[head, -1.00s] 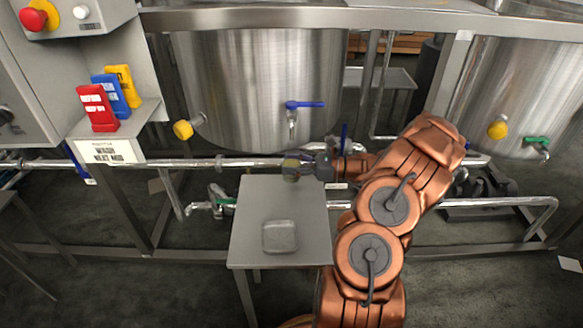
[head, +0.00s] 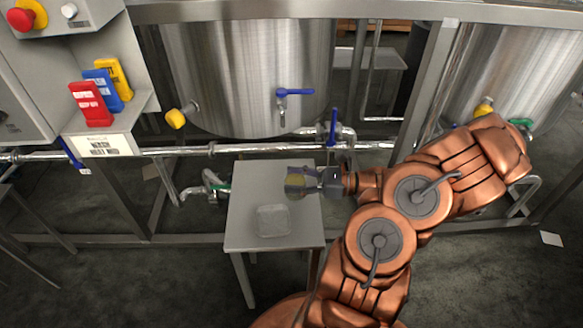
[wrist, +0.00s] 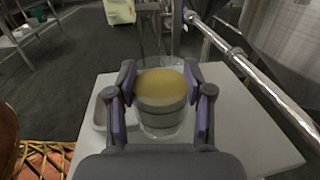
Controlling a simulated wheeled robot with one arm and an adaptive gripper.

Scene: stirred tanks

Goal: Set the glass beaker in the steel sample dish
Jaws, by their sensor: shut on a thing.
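My gripper (head: 318,181) is shut on the glass beaker (head: 296,182), which has yellowish contents. In the wrist view the beaker (wrist: 161,100) stands upright between the two finger pads of my gripper (wrist: 161,104). It is over the back right part of the small grey table; I cannot tell how high above the top it is. The steel sample dish (head: 273,221), a shallow square tray, lies on the table front-left of the beaker. In the wrist view the dish (wrist: 100,113) shows partly, left of the beaker, behind my left finger. The dish looks empty.
The small table (head: 245,190) has clear room around the dish. Behind it run a horizontal steel pipe (head: 250,148) and a blue-handled valve (head: 333,125). A large steel tank (head: 235,75) with a blue-handled tap (head: 294,92) stands further back. A control box is at upper left.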

